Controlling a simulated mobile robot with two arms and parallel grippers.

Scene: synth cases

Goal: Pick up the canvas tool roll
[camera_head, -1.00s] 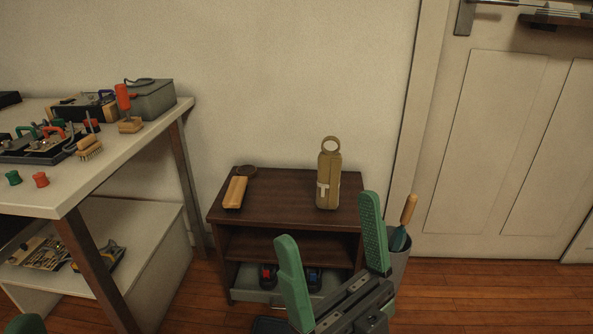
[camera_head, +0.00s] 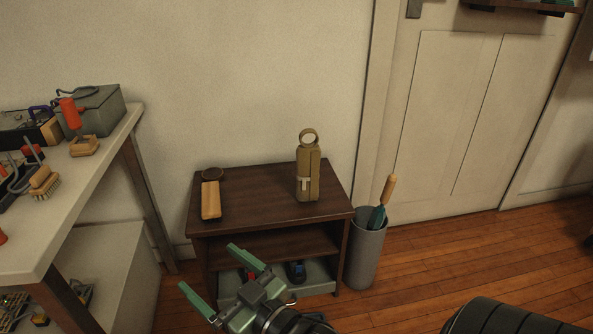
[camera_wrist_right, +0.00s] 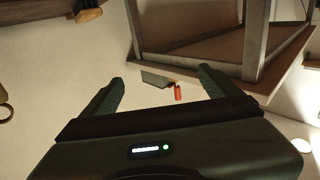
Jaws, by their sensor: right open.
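The canvas tool roll (camera_head: 308,177) is a tan, upright bundle with a pale strap and a ring at its top. It stands on the right half of the dark wooden shelf unit's top (camera_head: 262,190). My right gripper (camera_head: 212,270), with green fingers, is open and empty, in front of the unit and lower left of the roll in the picture, apart from it. In the right wrist view the open fingers (camera_wrist_right: 160,82) have nothing between them that they touch, and I cannot make out the roll there. My left gripper is not in view.
A wooden-handled brush (camera_head: 210,195) lies left of the roll on the same top. A grey bin (camera_head: 367,255) with a handled tool stands right of the unit. A white workbench (camera_head: 95,190) with tools and a grey box (camera_head: 92,108) is at left. Floor at right is mostly clear.

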